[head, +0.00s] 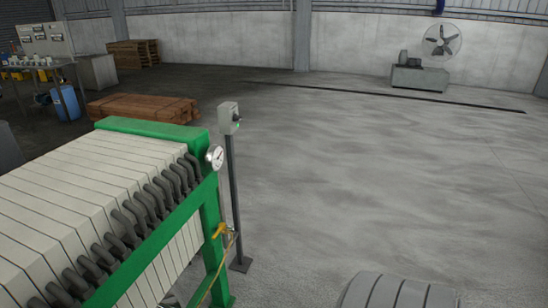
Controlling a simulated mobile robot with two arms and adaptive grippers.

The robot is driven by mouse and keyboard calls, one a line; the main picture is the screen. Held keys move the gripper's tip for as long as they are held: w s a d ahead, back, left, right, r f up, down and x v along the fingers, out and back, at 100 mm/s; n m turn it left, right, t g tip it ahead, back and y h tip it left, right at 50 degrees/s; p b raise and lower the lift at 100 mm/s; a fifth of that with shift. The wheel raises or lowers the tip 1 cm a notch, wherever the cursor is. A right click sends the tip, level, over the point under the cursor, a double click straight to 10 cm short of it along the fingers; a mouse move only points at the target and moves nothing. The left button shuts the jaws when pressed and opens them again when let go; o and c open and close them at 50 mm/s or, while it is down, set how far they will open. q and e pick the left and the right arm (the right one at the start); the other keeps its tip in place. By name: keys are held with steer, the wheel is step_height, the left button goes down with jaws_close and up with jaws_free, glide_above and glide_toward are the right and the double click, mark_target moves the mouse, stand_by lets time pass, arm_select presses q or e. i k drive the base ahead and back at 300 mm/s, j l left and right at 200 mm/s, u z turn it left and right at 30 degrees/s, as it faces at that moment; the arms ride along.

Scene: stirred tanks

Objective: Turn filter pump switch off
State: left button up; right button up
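A small light-grey switch box (229,118) stands on top of a thin dark post (235,195) near the middle left of the head view. It has a dark knob with a small green spot on its right-hand face. The knob's exact position is too small to tell. The post stands just behind the near corner of a green-framed filter press (150,130) with white plates. Neither of my grippers is in view.
A pressure gauge (215,157) and a yellow valve handle (219,230) are on the press's right end. Wooden stacks (143,108), a blue cylinder (66,104) and a laden table stand at the back left. A fan (441,40) is on the back wall.

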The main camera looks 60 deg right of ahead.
mark_target(235, 118)
steer(key=z, duration=1.55)
steer(key=u, duration=0.25)
steer(key=i+l+u, duration=0.3)
steer(key=l+u, duration=0.3)
steer(key=i+l+u, duration=0.3)
steer(key=k, duration=0.1)
